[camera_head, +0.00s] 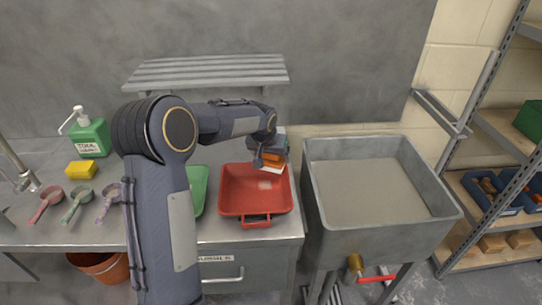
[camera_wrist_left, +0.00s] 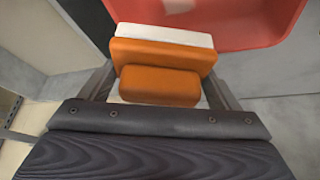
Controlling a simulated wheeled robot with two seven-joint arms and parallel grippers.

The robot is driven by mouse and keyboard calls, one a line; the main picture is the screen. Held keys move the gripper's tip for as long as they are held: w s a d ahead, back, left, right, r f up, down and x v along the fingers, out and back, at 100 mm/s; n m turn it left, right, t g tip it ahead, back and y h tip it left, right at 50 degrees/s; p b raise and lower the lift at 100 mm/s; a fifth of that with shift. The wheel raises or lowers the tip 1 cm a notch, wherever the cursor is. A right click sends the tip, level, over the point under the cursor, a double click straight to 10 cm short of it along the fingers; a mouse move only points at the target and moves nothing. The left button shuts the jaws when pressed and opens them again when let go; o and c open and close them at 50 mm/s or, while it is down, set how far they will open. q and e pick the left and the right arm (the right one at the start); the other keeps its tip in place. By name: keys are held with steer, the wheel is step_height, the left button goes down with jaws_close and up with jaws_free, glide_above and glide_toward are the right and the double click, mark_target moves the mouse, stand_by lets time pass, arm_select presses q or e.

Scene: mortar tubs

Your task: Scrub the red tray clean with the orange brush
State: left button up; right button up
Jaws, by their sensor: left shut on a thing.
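The red tray (camera_head: 257,207) lies on the grey counter in the head view, with its handle toward the front. A pale patch shows on its floor. Part of the tray (camera_wrist_left: 235,25) also shows at the top of the left wrist view. My left gripper (camera_head: 271,156) is shut on the orange brush (camera_head: 272,161) over the tray's back right part. In the left wrist view the brush (camera_wrist_left: 160,85) sits between the fingers, its white bristle side toward the tray. I cannot tell whether the bristles touch the tray. My right gripper is not in view.
A green tray (camera_head: 198,188) lies left of the red one, partly behind my left arm. A deep grey sink (camera_head: 368,190) stands to the right. Scoops, a yellow sponge (camera_head: 81,169) and a green soap bottle (camera_head: 90,137) are at the left. A slatted rack (camera_head: 207,71) hangs behind.

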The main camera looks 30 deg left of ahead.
arm_select(q)
steer(key=shift+r+p, duration=0.95)
steer(key=shift+r, duration=0.6)
